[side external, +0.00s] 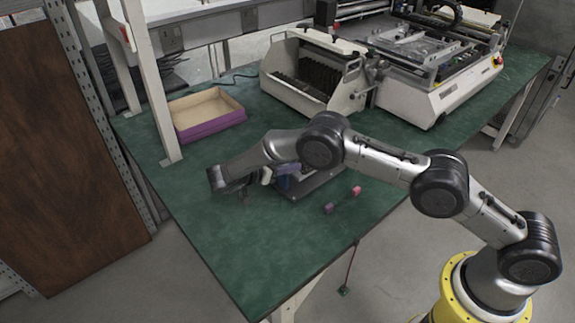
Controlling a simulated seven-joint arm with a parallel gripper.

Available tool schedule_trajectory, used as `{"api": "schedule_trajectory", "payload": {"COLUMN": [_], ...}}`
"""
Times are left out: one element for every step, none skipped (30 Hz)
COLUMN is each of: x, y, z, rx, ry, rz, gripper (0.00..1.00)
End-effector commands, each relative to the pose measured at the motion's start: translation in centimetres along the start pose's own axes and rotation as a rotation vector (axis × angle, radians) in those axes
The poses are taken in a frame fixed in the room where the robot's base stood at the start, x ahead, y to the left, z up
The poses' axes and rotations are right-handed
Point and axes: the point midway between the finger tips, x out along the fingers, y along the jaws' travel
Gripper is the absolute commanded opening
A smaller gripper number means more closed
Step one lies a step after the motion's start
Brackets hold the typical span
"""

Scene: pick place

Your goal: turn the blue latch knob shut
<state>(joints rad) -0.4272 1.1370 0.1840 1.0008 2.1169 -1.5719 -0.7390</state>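A small blue part (284,183), which looks like the latch knob, sits on a dark grey plate (318,184) on the green table. My arm passes in front of it and hides much of it, so its turn angle cannot be read. My gripper (256,186) is low over the table, just left of the blue part. Whether it touches the blue part cannot be told. Its fingers are small and partly hidden, so I cannot see whether they are open or shut.
A small pink and purple piece (342,200) lies right of the plate. A purple-sided open box (207,114) stands at the back left, by a white post (151,85). White machines (312,75) stand along the back. The green table (265,260) is clear towards its front corner.

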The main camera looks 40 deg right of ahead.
Motion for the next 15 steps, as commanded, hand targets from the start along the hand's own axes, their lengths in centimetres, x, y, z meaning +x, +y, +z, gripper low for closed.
{"api": "schedule_trajectory", "payload": {"x": [0.0,0.0,0.0,0.0,0.0,0.0,-0.1,-0.1,-0.3,-0.5,-0.7,-1.2,-1.6,-2.1,-2.8], "y": [0.0,0.0,0.0,0.0,0.0,0.0,0.0,0.0,0.0,0.0,0.0,0.0,-0.1,-0.1,0.0], "z": [0.1,0.1,0.1,0.1,0.1,0.2,0.2,0.2,0.2,0.2,0.2,0.2,0.2,0.2,0.2], "rx": [-0.001,-0.001,-0.001,-0.002,-0.002,-0.002,-0.002,-0.002,-0.002,-0.001,-0.001,0.000,0.000,0.000,-0.001], "ry": [-0.001,-0.001,-0.002,-0.002,-0.002,-0.003,-0.003,-0.003,-0.003,-0.003,-0.003,-0.004,-0.004,-0.004,-0.004], "rz": [0.000,0.000,-0.001,-0.001,-0.001,-0.001,-0.001,-0.001,-0.002,-0.002,-0.002,-0.004,-0.005,-0.006,-0.005], "gripper": [0.34,0.34,0.34,0.34,0.34,0.34,0.34,0.34,0.34,0.34,0.34,0.34,0.34,0.34,0.34]}}
